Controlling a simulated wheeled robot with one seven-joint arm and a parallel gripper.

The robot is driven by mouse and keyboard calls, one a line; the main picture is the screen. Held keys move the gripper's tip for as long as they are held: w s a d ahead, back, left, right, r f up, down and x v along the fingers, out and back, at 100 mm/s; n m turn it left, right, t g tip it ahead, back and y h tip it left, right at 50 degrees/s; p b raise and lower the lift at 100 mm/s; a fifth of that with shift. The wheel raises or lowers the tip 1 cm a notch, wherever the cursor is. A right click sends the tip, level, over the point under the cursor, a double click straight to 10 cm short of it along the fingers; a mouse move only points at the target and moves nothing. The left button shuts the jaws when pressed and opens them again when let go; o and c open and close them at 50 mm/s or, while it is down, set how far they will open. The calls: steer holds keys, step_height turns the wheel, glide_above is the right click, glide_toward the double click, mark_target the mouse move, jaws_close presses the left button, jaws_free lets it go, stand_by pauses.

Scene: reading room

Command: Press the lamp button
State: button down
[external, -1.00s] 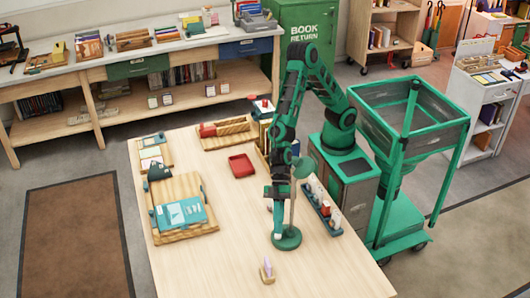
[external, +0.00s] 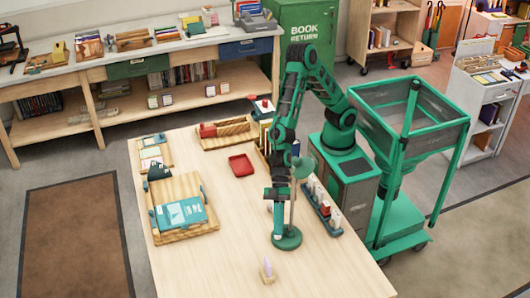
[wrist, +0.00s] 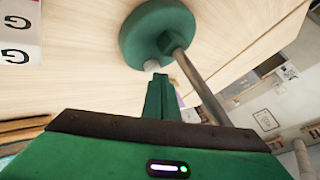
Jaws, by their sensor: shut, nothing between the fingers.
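A small pale grey button (wrist: 151,66) shows at the near edge of the base. My gripper (external: 277,236) points down at the left side of the base, its fingers shut and empty. In the wrist view the fingertips (wrist: 159,77) are right beside the button; I cannot tell whether they touch it.
A small wooden holder with a pink item (external: 267,270) stands in front of the lamp. A blue rack (external: 322,208) lies to its right. A red tray (external: 241,165) and a wooden board with a teal book (external: 180,213) are further left. The table between them is clear.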

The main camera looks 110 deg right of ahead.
steer(key=shift+f, duration=0.3)
steer(key=shift+r, duration=0.15)
stand_by(0.3)
steer(key=shift+r, duration=0.65)
step_height(320, 180, up, 6)
stand_by(0.6)
